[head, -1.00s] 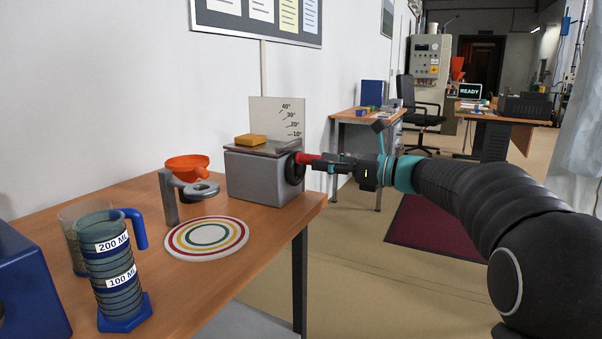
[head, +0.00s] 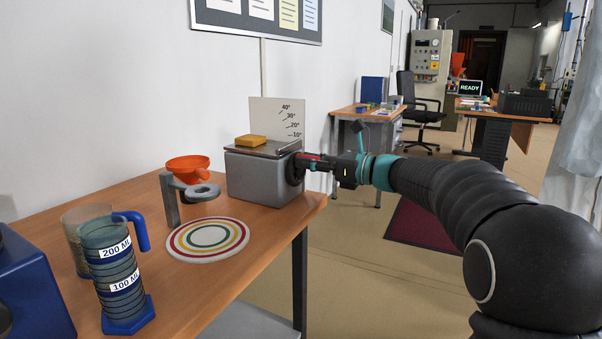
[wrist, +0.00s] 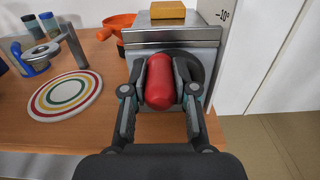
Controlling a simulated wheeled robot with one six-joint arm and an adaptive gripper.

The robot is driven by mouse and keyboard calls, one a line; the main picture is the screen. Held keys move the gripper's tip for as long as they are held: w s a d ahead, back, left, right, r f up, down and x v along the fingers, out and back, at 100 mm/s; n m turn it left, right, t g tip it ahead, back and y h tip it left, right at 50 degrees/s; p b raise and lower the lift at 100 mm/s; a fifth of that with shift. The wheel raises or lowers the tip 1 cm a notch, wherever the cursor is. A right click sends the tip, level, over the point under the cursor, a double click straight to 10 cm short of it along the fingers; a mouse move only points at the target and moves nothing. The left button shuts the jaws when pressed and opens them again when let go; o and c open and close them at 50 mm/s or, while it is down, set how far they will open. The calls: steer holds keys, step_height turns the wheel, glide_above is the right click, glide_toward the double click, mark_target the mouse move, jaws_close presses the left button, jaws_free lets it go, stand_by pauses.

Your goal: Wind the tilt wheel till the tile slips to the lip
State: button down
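A yellow-orange tile (head: 251,140) lies on the grey top plate (head: 285,148) of a grey tilt box (head: 262,178). The plate looks about level, and the tile is away from the plate's right end in the head view. The dark tilt wheel (head: 293,170) is on the box's right side, with a red handle (wrist: 160,82) sticking out of it. My gripper (head: 312,163) is at the handle. In the wrist view my gripper (wrist: 161,80) has a finger on each side of the handle and looks shut on it. The tile (wrist: 167,10) shows at the top there.
An angle scale (head: 279,117) stands behind the box. Open floor lies to the right.

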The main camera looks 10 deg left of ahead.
mark_target(295, 180)
steer(key=shift+s+a+f+b, duration=0.3)
steer(key=shift+s+f+b, duration=0.45)
steer(key=shift+b, duration=0.05)
steer(key=shift+s+f+b, duration=0.2)
steer(key=shift+f+b, duration=0.4)
steer(key=shift+f, duration=0.45)
steer(key=shift+w+d+f+b, duration=0.1)
steer(key=shift+w+f+b, duration=0.1)
steer(key=shift+f, duration=0.25)
steer(key=shift+w+f+b, duration=0.2)
steer(key=shift+f, duration=0.25)
steer(key=shift+w+r, duration=0.1)
